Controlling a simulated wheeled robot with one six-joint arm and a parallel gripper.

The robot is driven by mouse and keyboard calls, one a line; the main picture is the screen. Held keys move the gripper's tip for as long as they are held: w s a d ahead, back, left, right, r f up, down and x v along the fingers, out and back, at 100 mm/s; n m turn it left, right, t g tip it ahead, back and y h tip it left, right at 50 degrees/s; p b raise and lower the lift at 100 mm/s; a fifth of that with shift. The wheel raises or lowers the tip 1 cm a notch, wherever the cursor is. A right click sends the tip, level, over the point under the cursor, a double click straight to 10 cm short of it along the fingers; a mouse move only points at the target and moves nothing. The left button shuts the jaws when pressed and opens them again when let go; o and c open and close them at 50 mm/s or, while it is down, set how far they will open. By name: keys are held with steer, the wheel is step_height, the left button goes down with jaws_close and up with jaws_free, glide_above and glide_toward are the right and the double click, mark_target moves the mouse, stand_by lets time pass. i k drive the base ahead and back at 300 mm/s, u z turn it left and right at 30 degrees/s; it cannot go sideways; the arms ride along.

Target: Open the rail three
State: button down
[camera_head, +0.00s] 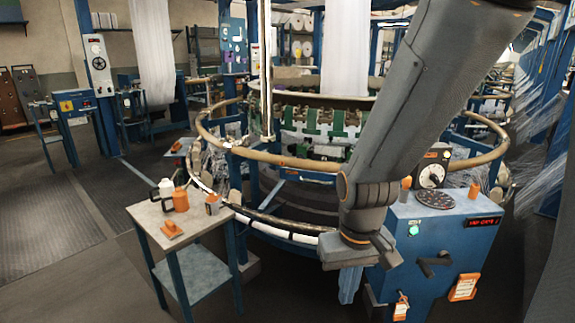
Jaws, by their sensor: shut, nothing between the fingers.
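The circular loom (320,133) stands in the middle, with green and white parts inside its ring. A tan, wooden-looking ring rail (290,161) runs around it, and a lower rail with white segments (272,230) curves below. I see no number on the rails, so I cannot tell which one is rail three. My grey arm crosses the loom's right front and hides part of both rails. My gripper (347,258) is at the arm's lower end, in front of the lower rail and left of the blue control box. It is shut and empty. Its fingertips are hard to make out.
A small table (148,213) at the front left holds a white jug, orange containers and an orange item. The blue control box (440,235) with a dial, a green light and a red display stands at the right. The floor at the left is open.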

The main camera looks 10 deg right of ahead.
mark_target(321, 167)
steer(key=u, duration=0.45)
steer(key=i, duration=2)
steer(key=z, duration=0.35)
